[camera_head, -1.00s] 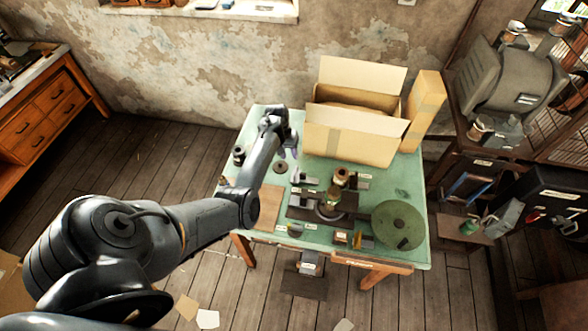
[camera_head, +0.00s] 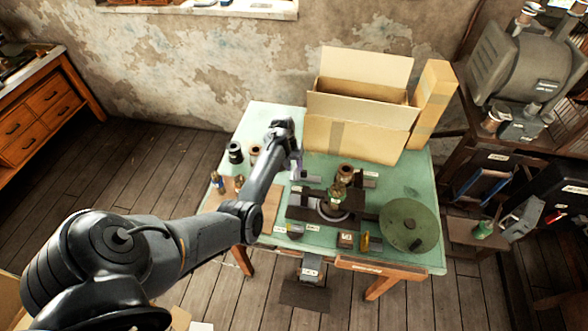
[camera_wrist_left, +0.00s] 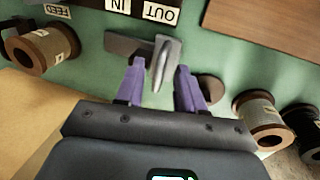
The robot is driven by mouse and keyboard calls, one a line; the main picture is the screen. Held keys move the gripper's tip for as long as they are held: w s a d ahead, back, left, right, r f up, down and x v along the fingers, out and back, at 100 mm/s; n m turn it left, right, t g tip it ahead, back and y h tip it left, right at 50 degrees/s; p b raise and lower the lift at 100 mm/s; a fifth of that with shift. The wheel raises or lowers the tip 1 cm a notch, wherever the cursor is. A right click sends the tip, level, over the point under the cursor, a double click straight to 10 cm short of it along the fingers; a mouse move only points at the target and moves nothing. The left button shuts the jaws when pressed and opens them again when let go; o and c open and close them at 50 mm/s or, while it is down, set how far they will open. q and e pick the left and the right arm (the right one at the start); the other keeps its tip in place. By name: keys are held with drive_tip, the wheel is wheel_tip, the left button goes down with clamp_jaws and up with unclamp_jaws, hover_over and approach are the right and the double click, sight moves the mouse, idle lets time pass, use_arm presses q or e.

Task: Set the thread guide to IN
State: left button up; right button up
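The thread guide is a grey plate with an upright grey lever (camera_wrist_left: 163,62), seen in the left wrist view. The lever stands below the OUT label (camera_wrist_left: 157,12); the IN label (camera_wrist_left: 118,5) is beside it, over the bare part of the plate (camera_wrist_left: 122,44). My left gripper (camera_wrist_left: 160,68) is open, its purple fingers on either side of the lever. Gaps show between lever and fingers, though depth is hard to judge. In the head view my left gripper (camera_head: 296,162) is at the guide's left end, partly hiding it. My right gripper is not in view.
The green table (camera_head: 415,183) carries a press (camera_head: 335,200), a round green disc (camera_head: 408,225) and an open cardboard box (camera_head: 355,135) behind. A spool by FEED (camera_wrist_left: 42,48) and spools at right (camera_wrist_left: 262,122) flank the gripper. A brown board (camera_wrist_left: 265,30) lies beyond.

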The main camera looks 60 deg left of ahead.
use_arm(q)
drive_tip(key=shift+f, duration=0.1)
clamp_jaws()
idle(0.4)
